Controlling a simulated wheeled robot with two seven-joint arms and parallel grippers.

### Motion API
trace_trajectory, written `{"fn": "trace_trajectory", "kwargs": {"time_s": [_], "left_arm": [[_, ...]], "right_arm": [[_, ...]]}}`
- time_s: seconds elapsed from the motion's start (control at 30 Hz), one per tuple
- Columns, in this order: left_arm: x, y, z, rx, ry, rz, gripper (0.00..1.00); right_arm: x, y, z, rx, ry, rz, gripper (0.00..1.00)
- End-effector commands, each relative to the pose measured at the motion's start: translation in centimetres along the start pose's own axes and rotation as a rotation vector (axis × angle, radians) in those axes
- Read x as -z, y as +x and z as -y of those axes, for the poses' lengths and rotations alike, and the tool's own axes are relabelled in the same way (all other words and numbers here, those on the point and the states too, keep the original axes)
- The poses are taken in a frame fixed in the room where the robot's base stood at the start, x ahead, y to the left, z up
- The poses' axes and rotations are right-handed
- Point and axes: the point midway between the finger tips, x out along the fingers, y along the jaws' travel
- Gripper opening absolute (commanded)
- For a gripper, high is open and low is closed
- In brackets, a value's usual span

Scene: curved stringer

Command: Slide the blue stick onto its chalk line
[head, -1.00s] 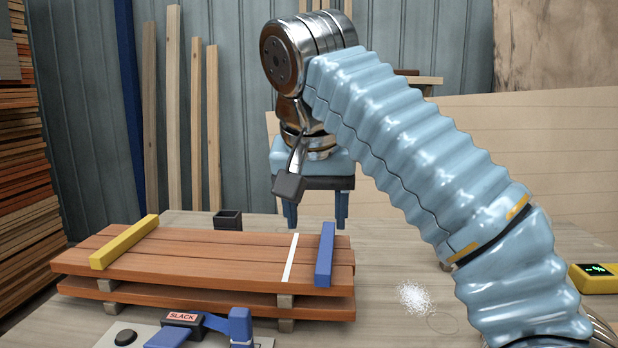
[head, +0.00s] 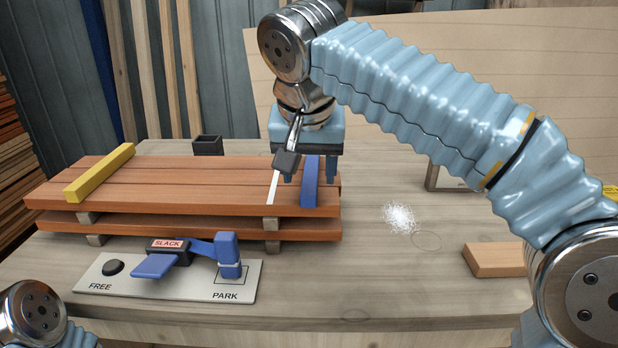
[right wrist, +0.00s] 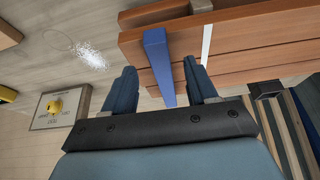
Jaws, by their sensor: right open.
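The blue stick (head: 310,182) lies across the top of the reddish board stack (head: 180,178), near its right end. The white chalk line (head: 273,186) runs across the boards just left of the stick, with a gap between them. My right gripper (head: 311,181) is open above the stick, one finger on each side of it. In the right wrist view, the blue stick (right wrist: 159,60) passes between the open fingers (right wrist: 163,90), and the chalk line (right wrist: 206,44) lies beyond one finger. I cannot tell whether the fingers touch the stick. My left gripper is out of view.
A yellow stick (head: 100,172) lies at the stack's left end. In front is a panel (head: 190,290) marked FREE and PARK, with a blue lever (head: 229,256) labelled SLACK. A black cup (head: 207,145) stands behind. White powder (head: 400,217) and a wood block (head: 494,259) are at right.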

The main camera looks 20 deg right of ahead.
Motion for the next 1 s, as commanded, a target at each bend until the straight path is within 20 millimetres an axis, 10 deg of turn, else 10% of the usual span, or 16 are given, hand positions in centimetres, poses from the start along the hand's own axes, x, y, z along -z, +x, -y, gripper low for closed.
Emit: {"fn": "trace_trajectory", "kwargs": {"time_s": [0.57, 1.0], "left_arm": [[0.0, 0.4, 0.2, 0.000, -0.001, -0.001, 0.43], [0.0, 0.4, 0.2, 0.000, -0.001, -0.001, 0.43]], "right_arm": [[0.0, 2.9, 0.0, 0.000, 0.000, 0.001, 0.56], [0.0, 2.8, 0.0, 0.000, 0.000, 0.000, 0.00]]}}
